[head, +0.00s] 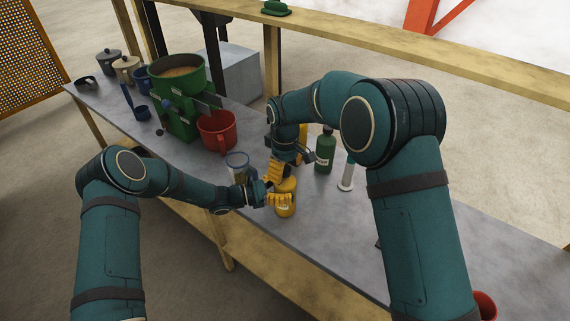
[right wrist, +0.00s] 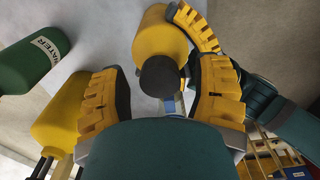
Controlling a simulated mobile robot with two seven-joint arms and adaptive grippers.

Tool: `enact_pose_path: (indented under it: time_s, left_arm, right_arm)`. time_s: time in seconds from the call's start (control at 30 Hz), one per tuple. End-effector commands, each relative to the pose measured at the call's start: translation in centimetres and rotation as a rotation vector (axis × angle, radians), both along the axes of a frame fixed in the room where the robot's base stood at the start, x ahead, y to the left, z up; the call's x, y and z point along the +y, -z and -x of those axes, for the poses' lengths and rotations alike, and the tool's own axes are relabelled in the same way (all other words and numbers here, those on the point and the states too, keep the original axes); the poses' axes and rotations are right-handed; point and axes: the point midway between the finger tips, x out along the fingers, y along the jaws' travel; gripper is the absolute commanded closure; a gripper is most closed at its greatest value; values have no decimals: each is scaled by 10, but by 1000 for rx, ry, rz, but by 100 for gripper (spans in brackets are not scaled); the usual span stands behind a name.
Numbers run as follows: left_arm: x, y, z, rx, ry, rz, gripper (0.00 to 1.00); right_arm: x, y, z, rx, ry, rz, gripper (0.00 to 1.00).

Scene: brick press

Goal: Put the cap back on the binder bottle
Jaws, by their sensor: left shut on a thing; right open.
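The yellow bottle (head: 285,209) stands at the front edge of the workbench, its label too small to read. My left gripper (head: 277,198) is shut on it from the left. In the right wrist view the yellow bottle (right wrist: 157,38) has a dark round cap (right wrist: 159,76) at its neck end; I cannot tell whether it is fully seated. My right gripper (head: 281,174) is above the bottle, with its open fingers on either side of the cap, apart from it. The right gripper and arm hide part of the bottle in the head view.
A green bottle (head: 325,151) marked WATER and a white cylinder (head: 347,178) stand to the right. A second yellow container (right wrist: 62,108) is near the green bottle. A glass jar (head: 237,161), red mug (head: 216,128) and green press (head: 177,122) stand left. The bench's right part is mostly clear.

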Motion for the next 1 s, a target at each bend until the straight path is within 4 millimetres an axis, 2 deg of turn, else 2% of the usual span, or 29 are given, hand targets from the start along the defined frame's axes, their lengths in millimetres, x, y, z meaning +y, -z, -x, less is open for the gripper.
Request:
enact_pose_path:
  time_s: [0.2, 0.27, 0.3, 0.4, 0.73, 0.93, 1.0]
  left_arm:
    - [0, 0, 0, -1, 0, 1, 100]
    - [0, 0, 0, -1, 0, 1, 100]
    - [0, 0, 0, -1, 0, 1, 100]
    - [0, 0, 0, -1, 0, 1, 100]
    - [0, 0, 0, -1, 0, 1, 100]
    - [0, 0, 0, -1, 0, 1, 100]
    - [0, 0, 0, -1, 0, 1, 100]
  right_arm:
    - [0, 0, 0, 0, 0, 0, 35]
    - [0, 0, 0, 0, 0, 0, 56]
    - [0, 0, 0, 0, 0, 0, 70]
    - [0, 0, 0, 0, 0, 0, 100]
    - [0, 0, 0, 0, 20, 0, 100]
    - [1, 0, 0, -1, 251, 1, 100]
    - [1, 0, 0, 0, 240, 0, 100]
